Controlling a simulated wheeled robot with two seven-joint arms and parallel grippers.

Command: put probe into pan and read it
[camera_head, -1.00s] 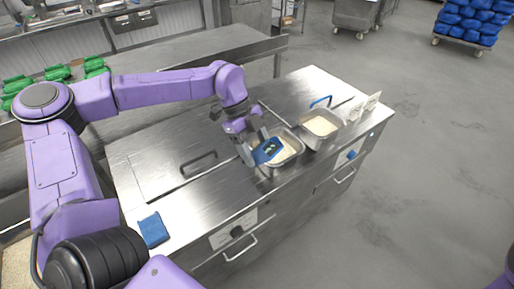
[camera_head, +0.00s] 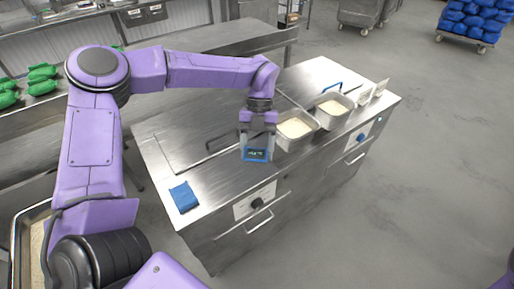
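My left gripper (camera_head: 257,150) is shut on the probe (camera_head: 257,155), a blue device with a small dark display showing green marks too small to read. It holds the probe above the steel counter, just left of the nearer pan. The nearer pan (camera_head: 283,143) is a steel pan of pale rice, and no part of the probe is visibly in it. A second steel pan (camera_head: 325,122) of rice stands behind it to the right. My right gripper is not in view.
A blue cloth-like block (camera_head: 184,197) lies at the counter's near left corner. White cards (camera_head: 374,92) stand at the far right end. A blue handle (camera_head: 331,87) shows behind the second pan. The left part of the counter (camera_head: 190,140) is mostly clear.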

